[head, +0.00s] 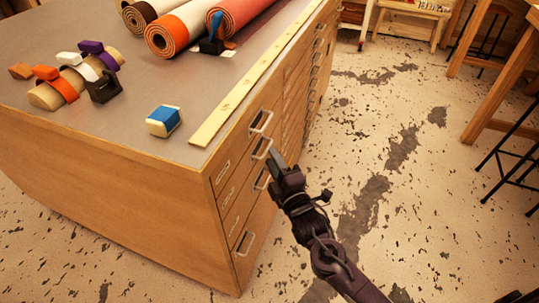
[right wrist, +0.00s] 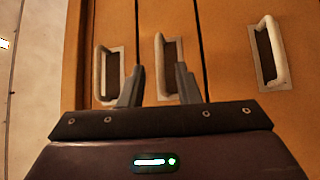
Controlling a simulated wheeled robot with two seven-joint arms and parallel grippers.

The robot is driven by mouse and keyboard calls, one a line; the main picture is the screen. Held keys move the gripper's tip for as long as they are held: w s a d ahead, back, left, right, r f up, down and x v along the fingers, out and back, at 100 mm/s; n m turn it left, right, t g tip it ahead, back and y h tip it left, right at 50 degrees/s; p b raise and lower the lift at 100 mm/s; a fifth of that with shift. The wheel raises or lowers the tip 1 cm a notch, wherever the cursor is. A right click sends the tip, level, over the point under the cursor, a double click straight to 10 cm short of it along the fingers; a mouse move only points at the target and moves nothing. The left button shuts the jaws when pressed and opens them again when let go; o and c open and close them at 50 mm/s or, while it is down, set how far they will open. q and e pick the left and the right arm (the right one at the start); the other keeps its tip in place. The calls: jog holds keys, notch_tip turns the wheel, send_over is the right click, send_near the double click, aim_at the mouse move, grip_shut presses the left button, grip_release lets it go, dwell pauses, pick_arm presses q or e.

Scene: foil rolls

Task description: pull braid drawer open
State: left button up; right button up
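The wooden cabinet (head: 190,215) has a column of drawers with pale handles on its near right face. Their labels are too small to read, so I cannot tell which is the braid drawer. The drawer fronts look flush. My right gripper (head: 274,161) is at the upper handles in the head view. In the right wrist view its two fingers (right wrist: 160,84) are apart, with the middle handle (right wrist: 161,52) behind and between their tips. I cannot tell whether they touch it. Other handles stand left (right wrist: 101,72) and right (right wrist: 274,52) of it. My left gripper is not in view.
On the cabinet top lie foil rolls (head: 180,28), a yellow ruler (head: 245,85), a blue-banded block (head: 163,121) and several small strapped rolls (head: 58,90). The floor (head: 400,220) right of the cabinet is clear. A wooden table (head: 500,85) and stools stand at the right.

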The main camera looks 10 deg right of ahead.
jog(key=shift+x, duration=1.6)
jog(key=shift+c, duration=0.4)
grip_shut()
